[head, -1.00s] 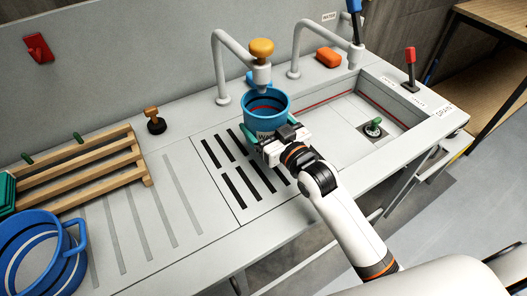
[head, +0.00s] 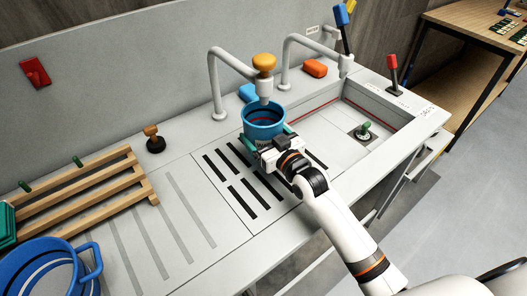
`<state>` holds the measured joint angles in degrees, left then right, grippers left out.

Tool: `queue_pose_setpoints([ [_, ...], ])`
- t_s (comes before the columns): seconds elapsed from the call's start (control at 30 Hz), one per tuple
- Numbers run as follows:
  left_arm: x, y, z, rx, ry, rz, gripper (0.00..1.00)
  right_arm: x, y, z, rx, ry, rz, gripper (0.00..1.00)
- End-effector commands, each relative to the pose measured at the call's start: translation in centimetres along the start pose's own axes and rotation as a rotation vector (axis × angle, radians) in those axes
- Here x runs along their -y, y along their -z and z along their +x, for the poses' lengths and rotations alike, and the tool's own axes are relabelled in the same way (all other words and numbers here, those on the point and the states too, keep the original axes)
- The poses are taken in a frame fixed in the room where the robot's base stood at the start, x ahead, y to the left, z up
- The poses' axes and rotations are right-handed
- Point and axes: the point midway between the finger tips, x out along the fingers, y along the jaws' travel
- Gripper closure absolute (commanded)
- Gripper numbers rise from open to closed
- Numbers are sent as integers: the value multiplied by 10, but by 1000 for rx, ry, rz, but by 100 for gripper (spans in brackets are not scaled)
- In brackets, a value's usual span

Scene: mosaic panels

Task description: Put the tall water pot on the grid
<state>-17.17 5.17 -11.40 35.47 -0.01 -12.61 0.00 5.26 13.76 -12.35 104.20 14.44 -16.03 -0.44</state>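A blue pot (head: 264,117) with a dark band and a red line inside stands upright below the tap with the orange knob (head: 264,63). My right gripper (head: 272,142) is at the pot's near side, with its green-tipped fingers around it; it looks shut on the pot. The slotted grid (head: 236,180) lies in the counter just left of and in front of the pot. I cannot tell whether the pot's base touches the counter. A wider blue pot with a handle (head: 88,262) stands at the lower left. My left gripper is not in view.
A sink basin (head: 335,133) with a green-knobbed plug (head: 363,130) is at the right. A wooden rack (head: 85,190) lies at the left. A second tap (head: 290,60), an orange block (head: 315,68) and a red lever (head: 392,70) stand behind. The counter's front strip is clear.

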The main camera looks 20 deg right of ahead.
Motion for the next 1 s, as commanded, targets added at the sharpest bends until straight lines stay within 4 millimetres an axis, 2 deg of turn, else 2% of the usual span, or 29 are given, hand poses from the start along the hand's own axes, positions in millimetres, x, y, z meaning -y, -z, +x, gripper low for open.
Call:
queue_pose_setpoints([
  [0.27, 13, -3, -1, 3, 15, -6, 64, -1, 33, -1, -2, 0, 1, 51],
  [0.4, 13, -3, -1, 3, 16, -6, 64, -1, 50, 0, 0, -1, 1, 51],
  [0.83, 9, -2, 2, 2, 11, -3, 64, -1, 58, 0, 2, 0, 0, 51],
  [0.87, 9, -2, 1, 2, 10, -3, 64, -1, 57, 0, 1, 0, 0, 8],
  [0.9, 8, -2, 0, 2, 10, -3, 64, -1, 57, 0, 1, 0, 0, 2],
  [1.0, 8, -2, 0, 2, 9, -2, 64, -1, 57, 0, 1, 0, 0, 0],
])
